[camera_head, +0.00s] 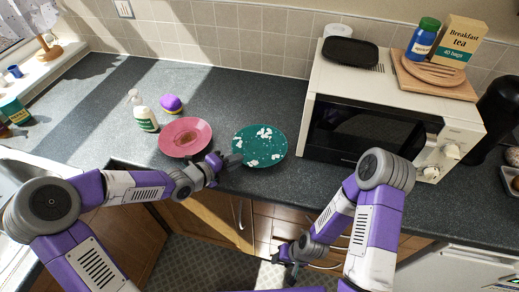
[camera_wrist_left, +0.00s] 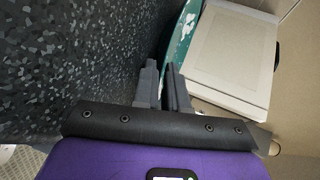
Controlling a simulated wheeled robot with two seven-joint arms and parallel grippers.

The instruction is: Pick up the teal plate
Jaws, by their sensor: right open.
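The teal plate (camera_head: 262,139), with white blotches, lies near the counter's front edge, left of the microwave. It also shows in the left wrist view (camera_wrist_left: 184,35), seen nearly edge-on beyond the fingers. My left gripper (camera_head: 230,161) is at the plate's front left rim. In the left wrist view the fingers (camera_wrist_left: 164,80) are close together, with the rim between their tips, and look shut on it. Any lift off the counter cannot be told. My right gripper (camera_head: 283,268) is open and empty, low in front of the cabinets.
The microwave (camera_head: 360,127) is close on the right. The counter behind the teal plate is clear.

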